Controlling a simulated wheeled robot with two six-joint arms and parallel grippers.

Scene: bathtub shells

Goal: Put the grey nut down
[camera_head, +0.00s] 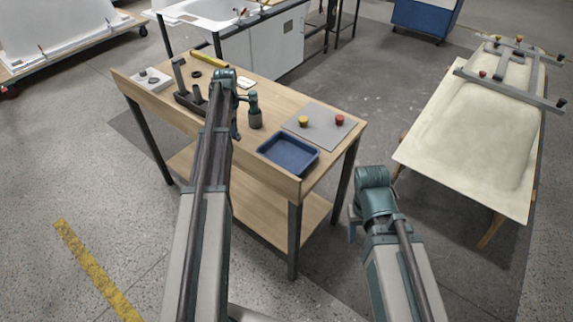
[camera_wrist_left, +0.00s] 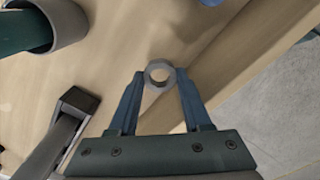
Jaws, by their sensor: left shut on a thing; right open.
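The grey nut (camera_wrist_left: 151,82) is a small ring in the left wrist view, held between the two fingertips of my left gripper (camera_wrist_left: 160,76). The tabletop lies beneath it, but I cannot tell whether the nut touches the wood. In the head view my left gripper (camera_head: 235,131) is over the front side of the workbench (camera_head: 150,101), and the nut is not discernible there. My right gripper (camera_head: 352,228) is away from the bench, over the floor, open and partly hidden by its own wrist.
A grey cup (camera_head: 256,121) with a teal-handled tool stands close right of my left gripper. A dark rack (camera_head: 184,101) is to the left. A blue tray (camera_head: 288,166) and a grey mat (camera_head: 318,138) with yellow and red knobs lie right. Bare wood shows between.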

